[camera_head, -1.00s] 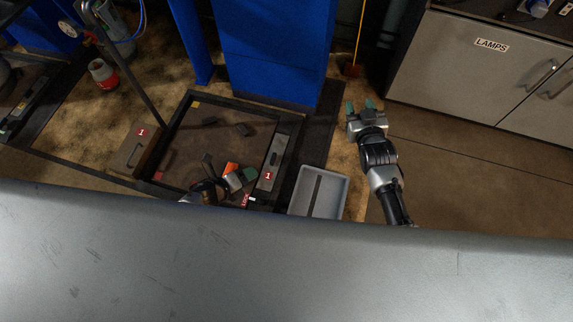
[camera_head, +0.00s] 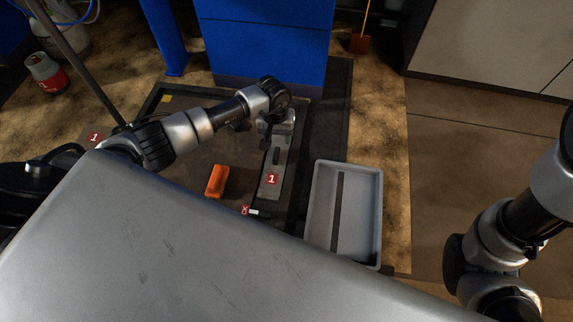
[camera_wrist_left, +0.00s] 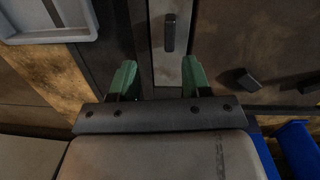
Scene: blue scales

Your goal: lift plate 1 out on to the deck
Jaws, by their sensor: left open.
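Plate 1 (camera_head: 270,191) is a long narrow grey metal plate with a black handle (camera_head: 276,157) and a red "1" label. It lies along the right side of the dark framed pit. My left gripper (camera_head: 276,122) is over its far end. In the left wrist view the open green fingers (camera_wrist_left: 158,80) stand on either side of the plate (camera_wrist_left: 172,68), with the handle (camera_wrist_left: 169,33) beyond them; I cannot tell their height above it. The plate is not gripped. My right arm shows at the right edge, but its gripper is out of view.
A grey tray (camera_head: 319,207) stands right of the pit. An orange block (camera_head: 217,181) and a small red-and-white tag (camera_head: 247,210) lie left of the plate. A blue cabinet (camera_head: 265,40) stands behind. Bare floor (camera_head: 450,130) is at right.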

